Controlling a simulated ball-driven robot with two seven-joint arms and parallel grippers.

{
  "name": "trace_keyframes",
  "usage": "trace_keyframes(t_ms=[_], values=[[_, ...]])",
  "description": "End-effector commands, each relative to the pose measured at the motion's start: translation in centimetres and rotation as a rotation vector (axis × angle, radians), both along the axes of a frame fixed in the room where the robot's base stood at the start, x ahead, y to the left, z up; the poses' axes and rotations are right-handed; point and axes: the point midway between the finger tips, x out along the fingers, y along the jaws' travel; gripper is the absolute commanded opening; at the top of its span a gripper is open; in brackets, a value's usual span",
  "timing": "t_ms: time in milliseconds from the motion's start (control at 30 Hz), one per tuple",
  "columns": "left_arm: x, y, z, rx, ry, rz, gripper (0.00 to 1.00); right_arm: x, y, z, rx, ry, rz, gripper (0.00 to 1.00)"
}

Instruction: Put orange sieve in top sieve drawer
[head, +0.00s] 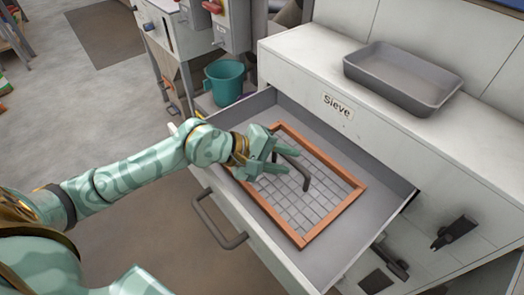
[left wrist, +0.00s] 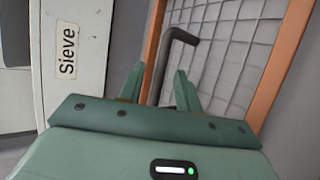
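The orange sieve (head: 335,218), an orange-brown rectangular frame with a grey wire mesh, lies in the open drawer (head: 375,205) labelled "Sieve". A dark bent handle (head: 303,175) rises from its mesh. My left gripper (head: 285,155) is over the sieve, at the handle. In the left wrist view the two fingers of my left gripper (left wrist: 158,90) are apart, with the sieve's handle (left wrist: 178,38) between or just beyond them; contact cannot be told. Part of the sieve frame (left wrist: 282,65) also shows there. My right gripper is not in view.
A grey tray (head: 400,78) stands on top of the white cabinet (head: 290,45). A teal bucket (head: 224,82) is behind the drawer. The drawer's dark pull handle (head: 220,225) sticks out at its front. Open floor lies to the left.

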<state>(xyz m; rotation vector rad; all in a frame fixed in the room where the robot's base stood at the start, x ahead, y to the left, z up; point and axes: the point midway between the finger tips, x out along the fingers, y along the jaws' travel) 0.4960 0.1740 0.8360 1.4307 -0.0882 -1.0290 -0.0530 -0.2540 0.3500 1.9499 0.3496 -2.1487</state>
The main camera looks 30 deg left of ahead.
Motion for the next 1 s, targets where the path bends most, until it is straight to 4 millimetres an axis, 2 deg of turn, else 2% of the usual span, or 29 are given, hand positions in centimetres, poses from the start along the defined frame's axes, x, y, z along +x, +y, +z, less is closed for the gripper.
trace_keyframes(t_ms=[33,133,400,867,1000], values=[[-0.8,0.9,1.0,0.006,-0.003,0.001,0.34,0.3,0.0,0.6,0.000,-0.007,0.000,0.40],[-2.3,2.4,2.4,0.006,-0.002,-0.002,0.34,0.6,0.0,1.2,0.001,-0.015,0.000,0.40],[-5.1,5.3,4.5,0.002,0.000,0.000,0.34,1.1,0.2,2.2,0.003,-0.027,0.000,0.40],[-5.5,5.7,5.0,0.000,-0.003,-0.001,0.34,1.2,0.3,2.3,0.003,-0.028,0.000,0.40],[-5.6,5.7,6.3,0.000,-0.013,0.000,0.34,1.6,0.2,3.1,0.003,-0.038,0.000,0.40]])
